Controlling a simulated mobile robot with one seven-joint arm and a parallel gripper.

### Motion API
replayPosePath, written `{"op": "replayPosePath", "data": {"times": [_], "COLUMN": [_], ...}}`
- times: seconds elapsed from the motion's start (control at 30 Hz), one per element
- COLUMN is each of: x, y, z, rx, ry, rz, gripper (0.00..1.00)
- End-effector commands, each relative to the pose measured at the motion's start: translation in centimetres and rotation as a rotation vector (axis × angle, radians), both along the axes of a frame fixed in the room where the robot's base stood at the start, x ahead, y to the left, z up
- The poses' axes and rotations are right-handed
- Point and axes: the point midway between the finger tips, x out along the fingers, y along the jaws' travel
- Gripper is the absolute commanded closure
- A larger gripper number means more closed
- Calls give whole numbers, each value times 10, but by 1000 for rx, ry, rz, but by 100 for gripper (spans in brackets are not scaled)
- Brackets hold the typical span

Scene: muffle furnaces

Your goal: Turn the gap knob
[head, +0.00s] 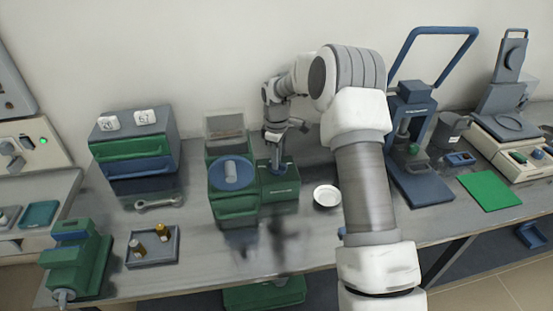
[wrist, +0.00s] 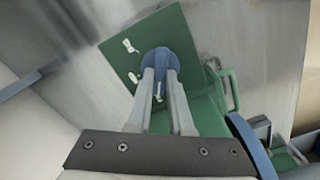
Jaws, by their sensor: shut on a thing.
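The green machine (head: 235,209) stands in the middle of the bench, with a large blue disc (head: 230,176) on top and a green box (head: 281,190) on its right side. My gripper (head: 277,164) points down at the top of this box. In the wrist view, a round blue knob (wrist: 157,58) sits on the green panel (wrist: 118,58), beside white marks. My gripper (wrist: 160,80) is shut on this knob, with one finger on each side. The fingers hide part of the knob, and the marks are too small to read.
A white dish (head: 327,196) lies just right of the machine. A wrench (head: 159,202) and a tray (head: 170,250) with small brass-coloured parts lie to the left. A blue-framed press (head: 418,182) stands at the right, past my arm.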

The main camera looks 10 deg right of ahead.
Motion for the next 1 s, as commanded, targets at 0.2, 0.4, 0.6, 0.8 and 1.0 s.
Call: {"op": "replayPosePath", "data": {"times": [0.2, 0.4, 0.6, 0.8, 1.0], "x": [0, 0, 0, 0, 0], "y": [0, 0, 0, 0, 0], "z": [1, 1, 1, 0, 0], "rx": [0, 0, 0, 0, 0], "ry": [-2, -2, -2, -1, -1], "rz": [31, 35, 35, 34, 33], "gripper": [100, 100, 78, 51, 51]}}
